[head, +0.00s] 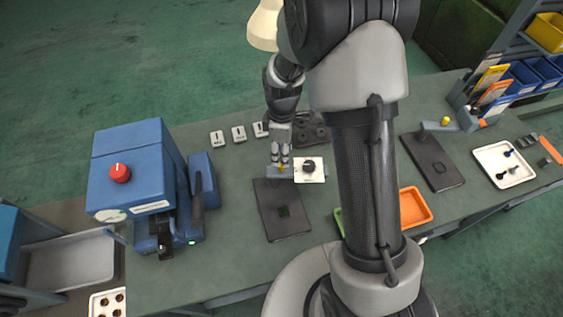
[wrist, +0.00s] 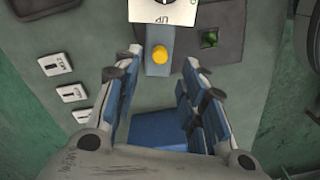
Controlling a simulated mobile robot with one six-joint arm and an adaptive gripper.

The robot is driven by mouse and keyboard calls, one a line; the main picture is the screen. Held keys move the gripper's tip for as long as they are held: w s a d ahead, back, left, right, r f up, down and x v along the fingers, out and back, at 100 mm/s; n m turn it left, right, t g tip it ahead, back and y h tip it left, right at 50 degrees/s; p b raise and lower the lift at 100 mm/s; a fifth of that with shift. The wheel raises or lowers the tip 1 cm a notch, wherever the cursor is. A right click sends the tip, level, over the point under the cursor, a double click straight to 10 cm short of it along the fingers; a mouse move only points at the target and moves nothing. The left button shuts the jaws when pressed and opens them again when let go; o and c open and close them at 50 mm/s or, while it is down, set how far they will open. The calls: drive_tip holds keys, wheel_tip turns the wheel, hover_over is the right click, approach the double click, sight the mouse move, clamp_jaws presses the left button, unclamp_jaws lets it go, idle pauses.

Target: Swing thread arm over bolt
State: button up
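A grey-blue swing arm (wrist: 157,69) with a yellow knob (wrist: 159,52) at its end lies beside a dark plate (wrist: 228,15); I take it for the thread arm. In the head view the yellow knob (head: 281,168) shows just below my gripper (head: 280,158). In the wrist view my gripper (wrist: 163,60) is open, its fingertips on either side of the knob with gaps, holding nothing. A white plate marked UP with a black dial (head: 309,166) covers part of the arm. The dark plate (head: 272,225) has a small green-lit square; I cannot make out a bolt there.
A blue machine (head: 130,175) with a red knob stands left. A similar dark plate (head: 428,165) lies right, near a white tray (head: 504,160) with small parts. An orange tray (head: 415,207) lies partly behind my arm. Small labelled tiles (head: 238,134) lie at the back.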

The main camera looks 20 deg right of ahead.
sight(298, 169)
wheel_tip(298, 169, down, 6)
drive_tip(key=shift+r, duration=0.15)
drive_tip(key=shift+c, duration=0.4)
clamp_jaws()
idle(0.5)
